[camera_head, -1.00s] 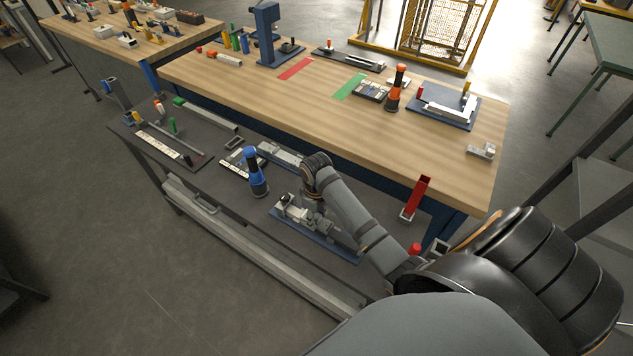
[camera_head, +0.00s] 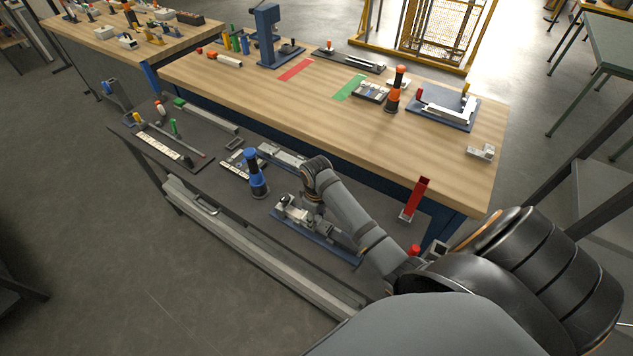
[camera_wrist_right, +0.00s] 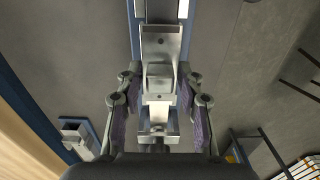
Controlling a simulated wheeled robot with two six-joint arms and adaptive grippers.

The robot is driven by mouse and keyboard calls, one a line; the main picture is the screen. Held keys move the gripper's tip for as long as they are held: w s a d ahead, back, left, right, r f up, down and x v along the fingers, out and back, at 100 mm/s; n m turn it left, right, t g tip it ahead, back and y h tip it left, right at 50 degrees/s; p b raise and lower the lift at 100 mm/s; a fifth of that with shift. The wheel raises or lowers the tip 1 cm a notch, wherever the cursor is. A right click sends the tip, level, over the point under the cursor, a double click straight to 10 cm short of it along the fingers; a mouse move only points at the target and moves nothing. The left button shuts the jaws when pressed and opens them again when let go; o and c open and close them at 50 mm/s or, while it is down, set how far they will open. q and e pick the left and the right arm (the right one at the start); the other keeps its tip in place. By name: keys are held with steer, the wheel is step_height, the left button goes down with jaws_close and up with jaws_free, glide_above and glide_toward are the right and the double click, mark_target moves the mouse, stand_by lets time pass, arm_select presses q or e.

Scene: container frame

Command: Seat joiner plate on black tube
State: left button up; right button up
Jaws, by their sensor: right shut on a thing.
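My right gripper (camera_head: 309,207) is low over a blue base plate (camera_head: 335,246) on the dark lower shelf. In the right wrist view my right gripper (camera_wrist_right: 158,98) has its purple-padded fingers on both sides of a small grey metal piece (camera_wrist_right: 158,77), which looks like the joiner plate, and is shut on it. This piece lies in line with a grey metal fixture (camera_wrist_right: 160,42) on the blue plate. Whether they touch is unclear. I cannot make out the black tube for certain; the gripper and the held piece cover part of the fixture. My left gripper is not in view.
A blue screwdriver-like tool (camera_head: 256,174) stands left of the fixture. A red upright holder (camera_head: 414,200) is to the right. The wooden bench (camera_head: 300,105) edge rises behind the shelf. A grey rail (camera_head: 255,247) runs along the shelf front.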

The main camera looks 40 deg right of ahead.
steer(key=shift+f, duration=0.6)
steer(key=o, duration=1.3)
steer(key=o, duration=0.5)
steer(key=shift+r, duration=0.1)
